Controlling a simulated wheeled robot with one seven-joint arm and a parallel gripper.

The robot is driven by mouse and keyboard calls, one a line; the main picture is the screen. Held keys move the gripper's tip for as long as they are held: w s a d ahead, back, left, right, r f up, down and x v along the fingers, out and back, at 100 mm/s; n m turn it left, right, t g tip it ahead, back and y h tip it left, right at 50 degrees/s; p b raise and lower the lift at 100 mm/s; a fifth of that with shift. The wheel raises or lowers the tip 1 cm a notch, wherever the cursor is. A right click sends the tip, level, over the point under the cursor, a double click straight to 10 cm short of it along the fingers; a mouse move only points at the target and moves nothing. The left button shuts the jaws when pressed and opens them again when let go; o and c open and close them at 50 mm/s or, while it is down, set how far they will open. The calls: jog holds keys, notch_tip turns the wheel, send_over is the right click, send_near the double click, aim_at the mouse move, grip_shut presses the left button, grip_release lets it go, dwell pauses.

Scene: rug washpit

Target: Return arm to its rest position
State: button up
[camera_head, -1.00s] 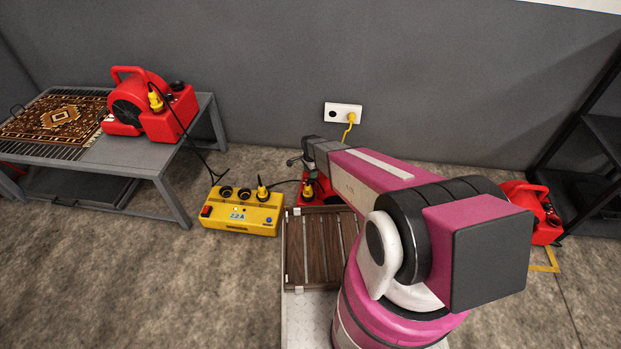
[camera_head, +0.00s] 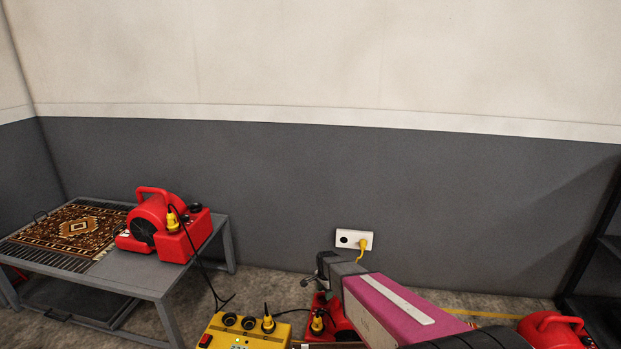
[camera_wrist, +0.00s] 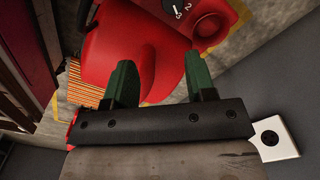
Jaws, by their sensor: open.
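My gripper shows in the wrist view (camera_wrist: 157,82) with its two green fingers apart and nothing between them. A red blower (camera_wrist: 125,40) lies beyond the fingers in that view; I cannot tell whether they touch it. In the head view my pink arm reaches toward the wall, and its far end is near the white wall socket (camera_head: 354,240). A red blower (camera_head: 340,327) is partly visible beside and below the arm's end.
A grey table (camera_head: 150,278) at left bears a patterned rug (camera_head: 75,228) and a red blower (camera_head: 160,225) with a hanging black cable. A yellow power box (camera_head: 245,333) sits on the floor. Another red blower (camera_head: 552,330) and a dark rack (camera_head: 600,260) stand at right.

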jog(key=s+d+r+n, duration=0.5)
jog(key=s+r, duration=0.4)
jog(key=r, duration=0.3)
jog(key=s+d+r+n, duration=0.6)
jog(key=s+r, duration=0.3)
jog(key=r, duration=0.3)
jog(key=shift+s+d+r, duration=0.15)
jog(key=shift+d+r, duration=0.1)
jog(key=shift+d, duration=0.15)
jog(key=shift+c, duration=0.8)
jog(key=shift+d, duration=0.1)
